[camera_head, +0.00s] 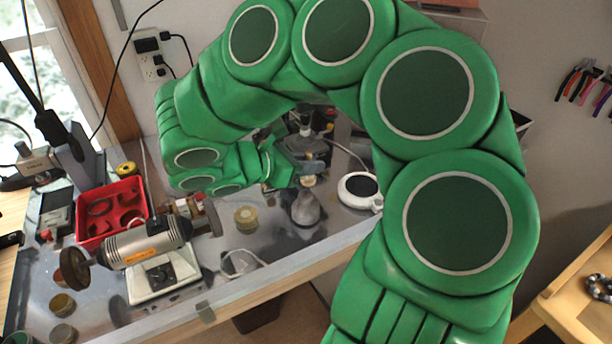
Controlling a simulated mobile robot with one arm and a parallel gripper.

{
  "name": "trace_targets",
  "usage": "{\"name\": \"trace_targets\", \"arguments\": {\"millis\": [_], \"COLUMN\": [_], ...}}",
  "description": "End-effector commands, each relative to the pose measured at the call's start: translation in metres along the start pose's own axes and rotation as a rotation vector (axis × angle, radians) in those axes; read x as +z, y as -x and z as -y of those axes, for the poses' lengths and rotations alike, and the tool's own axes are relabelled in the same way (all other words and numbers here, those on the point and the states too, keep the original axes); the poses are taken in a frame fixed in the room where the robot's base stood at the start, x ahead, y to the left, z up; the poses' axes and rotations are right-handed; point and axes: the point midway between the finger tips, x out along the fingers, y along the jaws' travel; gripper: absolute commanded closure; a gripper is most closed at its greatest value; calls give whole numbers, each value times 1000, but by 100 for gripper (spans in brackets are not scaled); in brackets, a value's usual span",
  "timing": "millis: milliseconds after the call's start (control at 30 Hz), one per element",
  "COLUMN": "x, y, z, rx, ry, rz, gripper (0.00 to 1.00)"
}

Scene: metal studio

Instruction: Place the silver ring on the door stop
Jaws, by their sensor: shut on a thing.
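My gripper (304,172) is over the metal bench, right of the middle of its top. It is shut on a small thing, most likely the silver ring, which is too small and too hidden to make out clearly. A grey cone-shaped piece (306,208), which looks like the door stop, stands upright on the bench just below the gripper. A small pale tan spot shows between the fingertips and the cone's top. I cannot tell whether the held thing touches the cone.
A bench grinder (150,245), a red tray (112,212) and a round tan tin (246,218) stand to the left. A white round device (358,190) is close on the right. A dark beaded ring (600,288) lies on a wooden table at far right.

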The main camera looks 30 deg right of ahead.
Motion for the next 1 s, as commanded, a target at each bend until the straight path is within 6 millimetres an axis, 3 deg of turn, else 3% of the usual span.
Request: {"name": "trace_targets", "arguments": {"millis": [300, 633, 1000], "x": [-18, -25, -52], "y": [-15, -21, -32], "z": [-17, -23, -23], "rx": [-2, -3, -2], "ry": [0, 2, 2], "rz": [1, 2, 2], "gripper": [100, 100, 100]}}
